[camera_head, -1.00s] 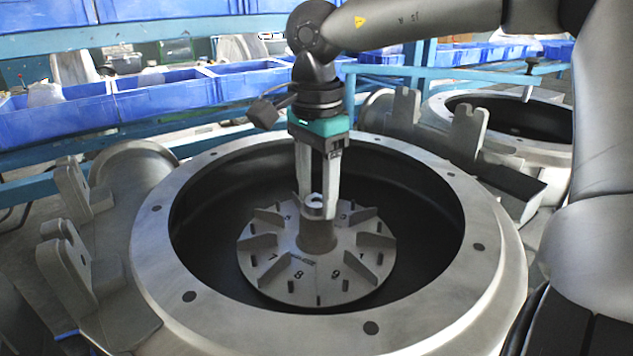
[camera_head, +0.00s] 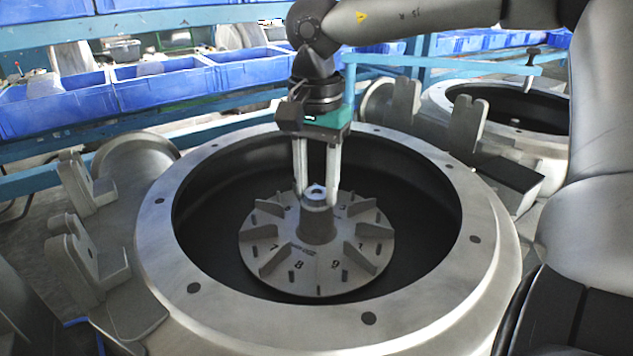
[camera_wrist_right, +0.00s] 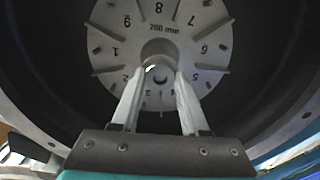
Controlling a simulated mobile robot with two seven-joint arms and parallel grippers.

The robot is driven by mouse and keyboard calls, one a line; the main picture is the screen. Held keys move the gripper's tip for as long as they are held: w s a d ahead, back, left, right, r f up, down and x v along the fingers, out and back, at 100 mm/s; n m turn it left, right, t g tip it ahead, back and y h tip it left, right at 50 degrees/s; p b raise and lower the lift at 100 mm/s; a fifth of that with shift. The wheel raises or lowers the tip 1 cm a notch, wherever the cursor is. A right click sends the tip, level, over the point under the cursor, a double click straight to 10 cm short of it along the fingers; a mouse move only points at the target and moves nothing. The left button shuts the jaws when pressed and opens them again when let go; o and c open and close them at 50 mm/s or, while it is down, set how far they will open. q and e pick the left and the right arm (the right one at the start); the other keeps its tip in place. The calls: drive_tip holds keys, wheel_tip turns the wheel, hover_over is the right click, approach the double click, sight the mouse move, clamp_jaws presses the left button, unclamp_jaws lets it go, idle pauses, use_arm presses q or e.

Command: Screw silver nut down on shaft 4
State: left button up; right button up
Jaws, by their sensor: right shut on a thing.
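The silver nut (camera_head: 317,190) sits at the top of the central hub (camera_head: 317,222) of the numbered impeller disc (camera_head: 290,275), inside the large round housing. My right gripper (camera_head: 316,196) comes down from above, with one finger on each side of the nut, and is shut on it. In the right wrist view the nut (camera_wrist_right: 160,74) shows as a bright round piece between the two fingertips (camera_wrist_right: 163,72). My left gripper is not in view.
The housing's wide metal rim (camera_head: 160,235) surrounds the impeller, with a dark gap inside it. Upright brackets (camera_head: 467,125) stand outside the rim. A second round housing (camera_head: 540,135) lies at the right. Blue bins (camera_head: 165,85) fill the rack behind.

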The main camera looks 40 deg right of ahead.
clamp_jaws()
drive_tip(key=shift+m+b, duration=0.65)
drive_tip(key=shift+m, duration=0.55)
drive_tip(key=m+b, duration=0.1)
drive_tip(key=m, duration=0.2)
drive_tip(key=shift+f+m+b, duration=0.1)
drive_tip(key=shift+m+b, duration=0.2)
drive_tip(key=shift+m, duration=0.1)
drive_tip(key=m+b, duration=0.2)
drive_tip(key=m, duration=0.4)
drive_tip(key=shift+m, duration=0.3)
drive_tip(key=m+b, duration=0.2)
drive_tip(key=m, duration=0.4)
drive_tip(key=shift+b, duration=0.3)
drive_tip(key=m+b, duration=0.1)
drive_tip(key=m, duration=0.5)
drive_tip(key=shift+m+b, duration=0.3)
